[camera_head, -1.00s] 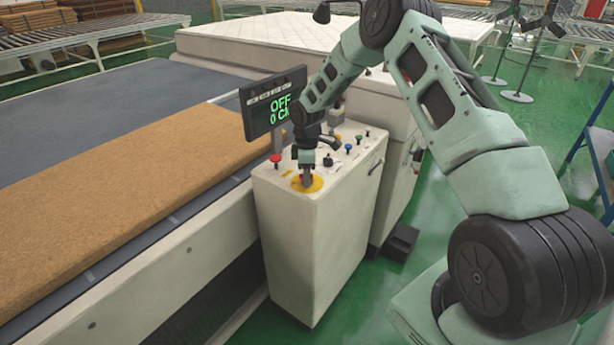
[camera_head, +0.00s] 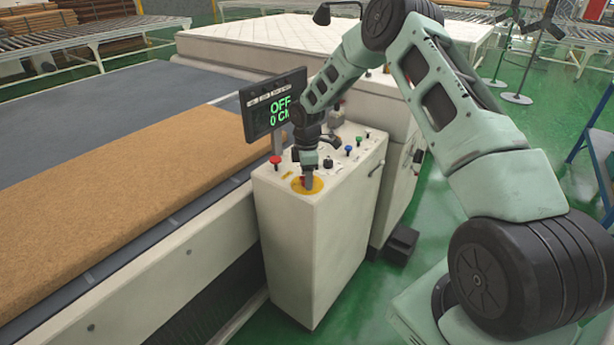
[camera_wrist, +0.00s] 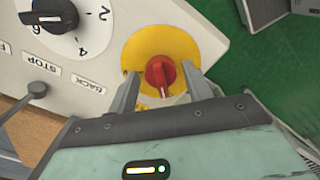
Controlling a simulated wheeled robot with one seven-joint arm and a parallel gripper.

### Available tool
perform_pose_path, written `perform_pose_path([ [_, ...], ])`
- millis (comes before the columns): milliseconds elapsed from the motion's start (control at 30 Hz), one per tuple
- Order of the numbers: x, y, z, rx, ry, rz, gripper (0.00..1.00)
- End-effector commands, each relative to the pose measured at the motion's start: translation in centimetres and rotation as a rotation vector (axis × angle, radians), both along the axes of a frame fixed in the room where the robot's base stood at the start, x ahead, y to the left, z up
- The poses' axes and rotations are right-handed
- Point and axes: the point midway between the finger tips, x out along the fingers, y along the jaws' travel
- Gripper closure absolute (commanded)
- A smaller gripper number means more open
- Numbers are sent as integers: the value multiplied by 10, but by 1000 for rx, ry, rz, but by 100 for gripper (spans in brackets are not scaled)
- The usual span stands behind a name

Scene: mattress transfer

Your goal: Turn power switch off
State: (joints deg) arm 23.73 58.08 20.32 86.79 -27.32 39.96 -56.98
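The power switch is a red rotary knob (camera_wrist: 160,74) on a round yellow plate (camera_wrist: 148,45), on top of a white control cabinet (camera_head: 312,240). In the wrist view the knob's grip bar points nearly up and down the picture. My gripper (camera_wrist: 162,80) is open, with one finger on each side of the knob and a visible gap to it. The display (camera_head: 262,112) above the cabinet reads OFF and 0 in green, partly covered by my arm.
A red mushroom button (camera_head: 275,160), other coloured buttons and a black dial (camera_wrist: 55,13) share the panel. A black lever (camera_wrist: 35,92) stands near the STOP and BACK labels. A brown slab (camera_head: 130,200) lies on the conveyor at left. A white mattress (camera_head: 270,42) is behind.

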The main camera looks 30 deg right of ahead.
Motion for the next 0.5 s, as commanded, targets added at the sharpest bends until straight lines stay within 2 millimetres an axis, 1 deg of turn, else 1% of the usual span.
perform_pose_path([
  [333, 0, 0, 1, 0, 1, -1, 44],
  [433, 0, 0, 9, 0, -1, -2, 44],
  [500, 0, 0, 19, 1, -1, -2, 44],
])
